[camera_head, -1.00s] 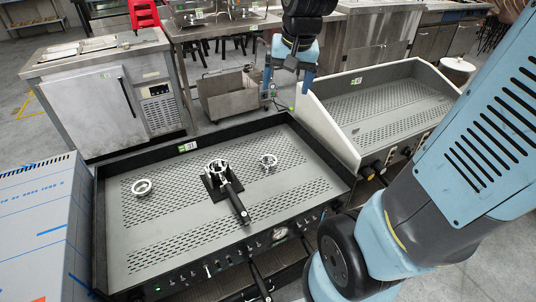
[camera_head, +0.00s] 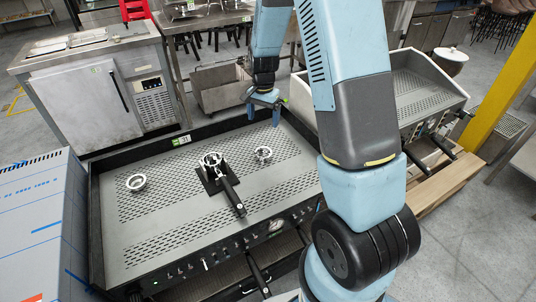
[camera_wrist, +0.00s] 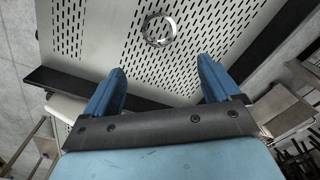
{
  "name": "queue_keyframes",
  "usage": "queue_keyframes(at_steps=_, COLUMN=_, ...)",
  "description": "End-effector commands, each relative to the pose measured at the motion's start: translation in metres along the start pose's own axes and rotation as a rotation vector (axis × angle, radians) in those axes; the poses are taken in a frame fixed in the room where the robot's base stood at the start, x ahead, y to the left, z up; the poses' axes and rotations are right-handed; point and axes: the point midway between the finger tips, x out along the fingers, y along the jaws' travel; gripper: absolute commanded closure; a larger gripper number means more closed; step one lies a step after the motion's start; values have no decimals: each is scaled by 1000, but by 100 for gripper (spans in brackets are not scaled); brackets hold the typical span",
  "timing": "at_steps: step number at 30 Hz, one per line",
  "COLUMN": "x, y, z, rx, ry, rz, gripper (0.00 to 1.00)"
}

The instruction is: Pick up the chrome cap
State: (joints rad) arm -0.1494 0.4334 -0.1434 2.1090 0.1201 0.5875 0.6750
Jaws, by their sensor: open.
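Two round chrome pieces lie on the perforated grey top of the machine (camera_head: 165,235). One chrome ring-like piece (camera_head: 263,154) is on the right side, another chrome ring (camera_head: 136,182) on the left; I cannot tell for sure which is the chrome cap. My gripper (camera_head: 263,115) hangs open and empty above the back right of the top, behind and above the right piece. In the wrist view a round chrome piece (camera_wrist: 160,29), seemingly the right one, shows beyond the open fingertips (camera_wrist: 162,70), apart from them and roughly centred between them.
A chrome portafilter with a black handle (camera_head: 229,192) rests in a black stand between the two pieces. A raised dark rim surrounds the top. A second machine (camera_head: 425,95) stands to the right, a blue-and-silver box (camera_head: 40,225) to the left, a steel cart (camera_head: 222,88) behind.

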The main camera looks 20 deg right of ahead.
Motion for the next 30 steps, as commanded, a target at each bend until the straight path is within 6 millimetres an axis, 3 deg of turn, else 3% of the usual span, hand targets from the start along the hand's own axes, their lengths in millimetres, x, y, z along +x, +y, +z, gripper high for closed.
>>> queue_keyframes(at_steps=8, x=31, y=-2, z=-4, rx=31, ry=-10, rz=20, gripper=10)
queue_keyframes(at_steps=19, x=90, y=-1, z=-4, rx=30, ry=-11, rz=21, gripper=10)
queue_keyframes(at_steps=30, x=112, y=-1, z=-3, rx=31, ry=-9, rz=18, gripper=10)
